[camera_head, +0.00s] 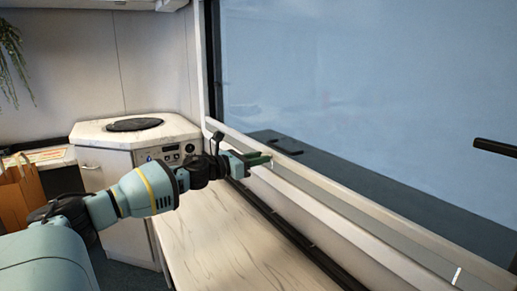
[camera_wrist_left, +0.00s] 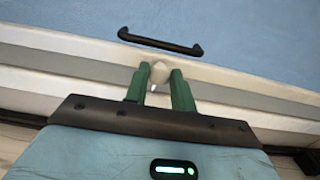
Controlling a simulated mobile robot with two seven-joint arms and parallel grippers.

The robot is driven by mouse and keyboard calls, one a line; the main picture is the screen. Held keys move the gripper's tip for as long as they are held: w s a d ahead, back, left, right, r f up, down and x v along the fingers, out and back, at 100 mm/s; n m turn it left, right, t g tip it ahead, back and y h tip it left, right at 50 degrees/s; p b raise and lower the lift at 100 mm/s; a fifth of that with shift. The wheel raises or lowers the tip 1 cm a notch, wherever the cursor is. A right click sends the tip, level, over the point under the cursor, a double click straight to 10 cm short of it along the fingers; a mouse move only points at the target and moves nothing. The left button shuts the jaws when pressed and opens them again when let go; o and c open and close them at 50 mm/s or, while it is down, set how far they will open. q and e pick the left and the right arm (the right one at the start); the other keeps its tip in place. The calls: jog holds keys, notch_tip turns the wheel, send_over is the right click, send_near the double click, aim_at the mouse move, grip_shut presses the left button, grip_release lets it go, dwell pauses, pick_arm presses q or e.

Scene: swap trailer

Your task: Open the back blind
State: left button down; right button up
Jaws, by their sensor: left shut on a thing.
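The back blind shows as a pale rail (camera_head: 365,208) with a grey strip along the bottom of the large window. It also crosses the left wrist view as a pale band (camera_wrist_left: 60,62). A small whitish knob (camera_wrist_left: 159,72) sits at the band's upper edge. My left gripper (camera_head: 262,158) reaches the rail near its left end. In the wrist view its green fingers (camera_wrist_left: 158,82) are closed around the knob, one on each side. The fingers hide part of the rail. My right gripper is not in view.
The bluish window pane (camera_head: 370,70) is uncovered above the rail. A black handle (camera_wrist_left: 160,42) lies just beyond the knob; another dark handle (camera_head: 495,147) juts in at right. A marbled counter (camera_head: 220,240) below is clear. A cabinet (camera_head: 125,165) and paper bag (camera_head: 17,195) stand left.

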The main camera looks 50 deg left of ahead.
pick_arm(q)
notch_tip(320, 180, down, 4)
jog(key=shift+r+b, duration=0.15)
jog(key=shift+b, duration=0.35)
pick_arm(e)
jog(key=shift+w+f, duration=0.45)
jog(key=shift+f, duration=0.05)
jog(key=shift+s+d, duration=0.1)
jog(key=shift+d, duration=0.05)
pick_arm(q)
jog(key=c, duration=1.2)
grip_release()
jog(key=shift+s, duration=0.1)
jog(key=s+p, duration=0.1)
jog(key=s, duration=0.4)
jog(key=s+p, duration=0.1)
jog(key=s, duration=0.1)
jog(key=shift+s+a+p, duration=0.3)
jog(key=shift+p, duration=0.05)
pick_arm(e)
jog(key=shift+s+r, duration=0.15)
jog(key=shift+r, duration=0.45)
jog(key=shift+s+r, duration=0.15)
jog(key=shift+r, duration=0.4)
